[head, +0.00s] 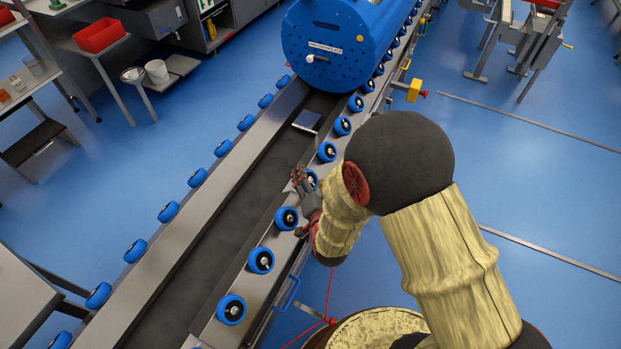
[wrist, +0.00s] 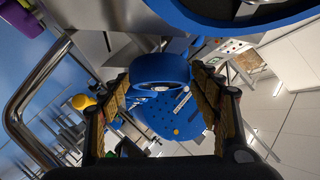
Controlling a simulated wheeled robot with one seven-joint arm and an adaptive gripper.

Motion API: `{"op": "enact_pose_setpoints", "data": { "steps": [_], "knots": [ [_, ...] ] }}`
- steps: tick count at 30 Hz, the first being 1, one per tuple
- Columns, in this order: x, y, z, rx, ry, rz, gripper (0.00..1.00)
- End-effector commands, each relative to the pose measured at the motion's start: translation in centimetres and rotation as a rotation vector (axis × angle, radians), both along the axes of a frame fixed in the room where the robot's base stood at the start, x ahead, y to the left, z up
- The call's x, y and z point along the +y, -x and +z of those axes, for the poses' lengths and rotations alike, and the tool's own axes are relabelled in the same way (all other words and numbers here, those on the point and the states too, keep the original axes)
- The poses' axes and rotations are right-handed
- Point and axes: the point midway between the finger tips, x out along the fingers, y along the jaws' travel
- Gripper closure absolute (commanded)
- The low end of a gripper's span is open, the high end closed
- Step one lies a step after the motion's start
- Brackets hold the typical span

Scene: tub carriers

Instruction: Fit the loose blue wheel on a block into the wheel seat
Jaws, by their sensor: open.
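Blue wheels with dark hubs line both rails of the track. One near wheel (head: 287,218) is beside my gripper (head: 304,188), and another (head: 312,178) is partly hidden by it. In the wrist view my gripper (wrist: 160,78) is open, with a finger at each side. A blue wheel (wrist: 160,68) shows between the fingertips; whether they touch it is unclear. A larger-looking blue wheel (wrist: 215,30) crosses the top edge. I cannot tell which wheel is loose, and no block under a wheel or empty seat shows clearly.
A big blue tub (head: 325,45) lies on the wheels at the far end; it also shows in the wrist view (wrist: 172,118). A grey plate (head: 307,121) lies in the dark channel. A yellow box with a red knob (head: 414,90) sticks out at the right rail.

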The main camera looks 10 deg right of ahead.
Motion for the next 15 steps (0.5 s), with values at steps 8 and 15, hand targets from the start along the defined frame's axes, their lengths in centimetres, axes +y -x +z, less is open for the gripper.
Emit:
{"op": "enact_pose_setpoints", "data": {
  "steps": [8,15],
  "knots": [
    [0.0,0.0,0.1,0.000,0.000,0.000,0.36],
    [0.0,1.9,1.1,-0.001,0.000,0.001,0.36]
  ]
}}
